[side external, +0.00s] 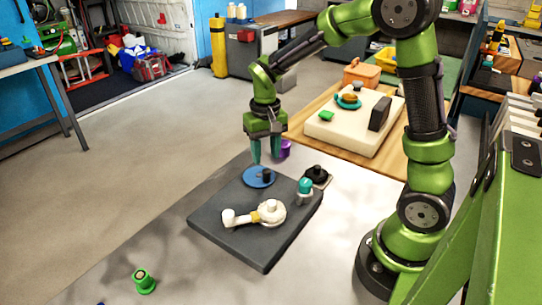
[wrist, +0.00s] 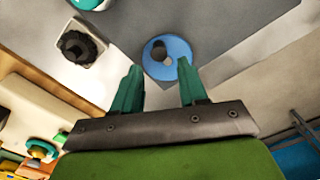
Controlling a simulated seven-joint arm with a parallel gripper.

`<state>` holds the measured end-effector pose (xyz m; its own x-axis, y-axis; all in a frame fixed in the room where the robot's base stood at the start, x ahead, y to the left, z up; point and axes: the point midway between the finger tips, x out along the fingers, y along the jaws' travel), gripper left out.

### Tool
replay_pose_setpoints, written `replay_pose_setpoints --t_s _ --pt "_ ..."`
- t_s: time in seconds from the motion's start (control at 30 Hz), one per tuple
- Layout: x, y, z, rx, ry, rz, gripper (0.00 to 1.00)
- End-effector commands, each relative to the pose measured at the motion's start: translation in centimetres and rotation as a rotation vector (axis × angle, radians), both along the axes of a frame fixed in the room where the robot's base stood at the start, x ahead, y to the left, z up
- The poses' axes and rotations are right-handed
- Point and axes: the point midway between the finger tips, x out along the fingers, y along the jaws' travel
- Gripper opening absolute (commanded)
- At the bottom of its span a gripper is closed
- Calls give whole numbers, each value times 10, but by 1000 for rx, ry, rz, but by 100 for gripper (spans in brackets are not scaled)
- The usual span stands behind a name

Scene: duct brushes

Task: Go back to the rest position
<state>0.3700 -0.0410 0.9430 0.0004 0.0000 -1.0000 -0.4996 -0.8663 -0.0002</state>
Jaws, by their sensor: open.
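My gripper (side external: 264,152) points down above the far edge of a dark grey board (side external: 222,213). In the wrist view its two teal fingers (wrist: 158,88) are apart with nothing between them. A blue disc (side external: 259,179) with a dark knob lies on the board just below the fingertips; it also shows in the wrist view (wrist: 167,58) beyond them. In the side view the fingertips are close to the disc, and I cannot tell whether they touch it.
On the board lie a white piece with a yellow band (side external: 265,213) and a teal-capped piece (side external: 304,188). A black round part on a pale base (side external: 318,176) stands beside it. A purple piece (side external: 285,148) is behind. A green piece (side external: 144,281) stands at front left. A cream block (side external: 352,130) sits on the wooden board.

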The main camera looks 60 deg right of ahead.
Motion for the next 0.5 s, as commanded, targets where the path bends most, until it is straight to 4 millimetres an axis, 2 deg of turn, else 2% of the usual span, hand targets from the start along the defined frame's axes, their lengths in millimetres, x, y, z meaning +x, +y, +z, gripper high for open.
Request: replay_pose_setpoints --t_s 0.37,0.43,0.5 --pt "0 0 3 -1 -2 4 43" --pt "-4 3 -2 10 3 11 43" --pt "-14 10 3 27 -20 24 43"
